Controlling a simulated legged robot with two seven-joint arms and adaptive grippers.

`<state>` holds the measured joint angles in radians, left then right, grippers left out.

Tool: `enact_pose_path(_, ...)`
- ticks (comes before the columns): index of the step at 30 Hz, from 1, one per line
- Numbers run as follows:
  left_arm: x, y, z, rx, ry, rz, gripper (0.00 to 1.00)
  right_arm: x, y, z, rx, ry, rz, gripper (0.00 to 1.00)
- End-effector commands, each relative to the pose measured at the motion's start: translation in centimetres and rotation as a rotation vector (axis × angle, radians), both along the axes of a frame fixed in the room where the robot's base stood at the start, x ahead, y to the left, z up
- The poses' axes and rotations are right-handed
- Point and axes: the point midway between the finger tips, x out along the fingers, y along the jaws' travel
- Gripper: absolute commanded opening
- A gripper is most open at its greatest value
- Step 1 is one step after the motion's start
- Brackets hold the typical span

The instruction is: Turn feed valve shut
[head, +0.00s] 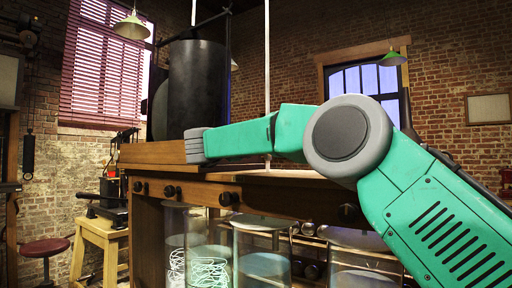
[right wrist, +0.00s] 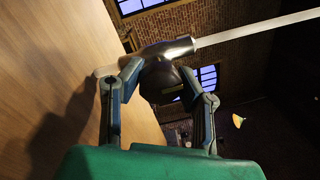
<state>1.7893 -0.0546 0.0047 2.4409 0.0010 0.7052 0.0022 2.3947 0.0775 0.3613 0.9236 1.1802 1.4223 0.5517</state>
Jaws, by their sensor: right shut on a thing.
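The feed valve shows in the right wrist view as a metal pipe body (right wrist: 165,50) with a dark rounded handle (right wrist: 160,80) below it. My right gripper (right wrist: 160,72) has one finger on each side of the dark handle and is shut on it. The handle's exact turn angle is hard to tell. In the head view my right arm reaches in from the right over the wooden bench; its gripper and the valve do not show there. My left gripper is not in view.
A white vertical pipe (head: 267,60) rises from the wooden bench (head: 160,152). A large black cylinder (head: 198,88) stands on the bench. Glass jars (head: 262,262) stand beneath it, with dark knobs (head: 228,198) along the front. A red stool (head: 45,247) is at left.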

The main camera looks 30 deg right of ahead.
Motion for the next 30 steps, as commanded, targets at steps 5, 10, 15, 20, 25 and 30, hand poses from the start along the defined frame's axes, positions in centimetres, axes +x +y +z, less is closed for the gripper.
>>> enact_pose_path(5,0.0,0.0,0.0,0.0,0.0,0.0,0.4,0.3,0.3,-0.9,0.007,0.013,0.004,0.01)
enact_pose_path(10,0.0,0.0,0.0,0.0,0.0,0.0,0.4,0.2,0.2,-0.8,0.006,0.011,0.004,0.53)
enact_pose_path(15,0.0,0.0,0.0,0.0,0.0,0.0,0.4,0.0,0.1,-0.4,0.003,0.006,0.002,0.53)
enact_pose_path(20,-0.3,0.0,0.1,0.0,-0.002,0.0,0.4,-0.2,0.4,-0.2,0.003,0.004,0.002,0.53)
enact_pose_path(25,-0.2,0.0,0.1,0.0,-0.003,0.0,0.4,-1.0,2.6,-0.4,0.001,0.004,0.004,0.53)
enact_pose_path(30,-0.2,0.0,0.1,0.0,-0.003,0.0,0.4,-2.2,6.1,-0.9,0.002,0.007,0.005,0.53)
